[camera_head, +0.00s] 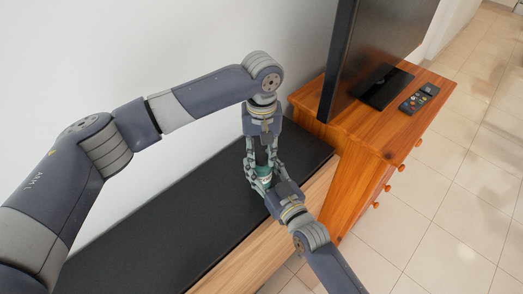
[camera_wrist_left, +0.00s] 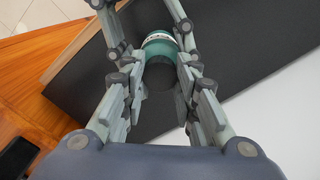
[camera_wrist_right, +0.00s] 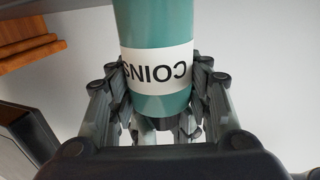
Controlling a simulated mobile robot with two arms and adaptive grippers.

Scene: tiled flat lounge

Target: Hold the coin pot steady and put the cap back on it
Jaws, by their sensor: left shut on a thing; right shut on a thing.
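The coin pot is a green cylinder with a white label reading COINS. It shows small in the head view (camera_head: 264,172), in the left wrist view (camera_wrist_left: 158,49) and upside down in the right wrist view (camera_wrist_right: 155,103). My right gripper (camera_head: 268,181) is shut around the pot's side. My left gripper (camera_head: 262,160) comes from above and is shut on a dark cap (camera_wrist_left: 159,77) at the pot's top end. The cap overlaps the pot in the left wrist view; I cannot tell whether it is seated. The cap is hidden in the right wrist view.
The pot is over a long bench with a black top (camera_head: 150,232). A wooden cabinet (camera_head: 345,130) at the right carries a television (camera_head: 375,45) and a remote (camera_head: 418,98). A white wall stands behind the bench. The tiled floor at the right is clear.

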